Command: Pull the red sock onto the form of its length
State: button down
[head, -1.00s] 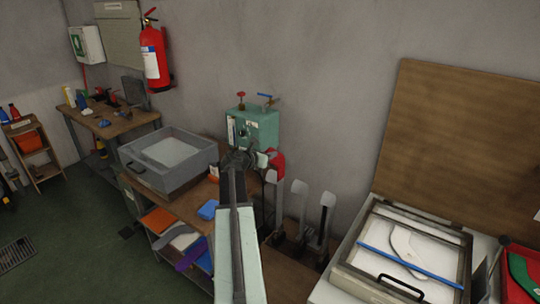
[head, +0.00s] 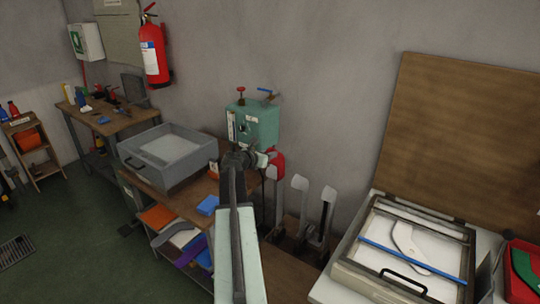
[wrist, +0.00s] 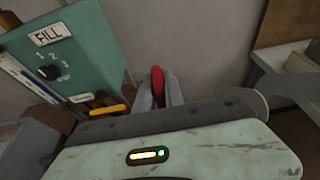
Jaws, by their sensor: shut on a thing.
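The red sock (head: 277,161) is at the tip of my gripper (head: 266,158), which is shut on it. The sock appears at the top of the leftmost form (head: 278,205); I cannot tell how far it covers it. The middle form (head: 299,186) and the right form (head: 328,196) stand bare and upright beside it, with pale rounded tops. In the wrist view the red sock (wrist: 158,82) stands upright between grey surfaces, and its lower part is hidden by my wrist.
A green box (head: 252,126) with valves and a "FILL" label stands close behind my gripper. A grey tray (head: 165,182) is on the bench at left. A framed screen (head: 345,277) and an upright brown board (head: 450,130) are at right.

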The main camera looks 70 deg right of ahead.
aim_at(270, 170)
jog(key=shift+f+b, duration=3.95)
jog(key=shift+f, duration=0.1)
jog(key=c, duration=1.3)
grip_release()
jog(key=shift+c, duration=0.2)
jog(key=p+v, duration=0.2)
jog(key=v, duration=0.6)
jog(key=shift+p, duration=0.35)
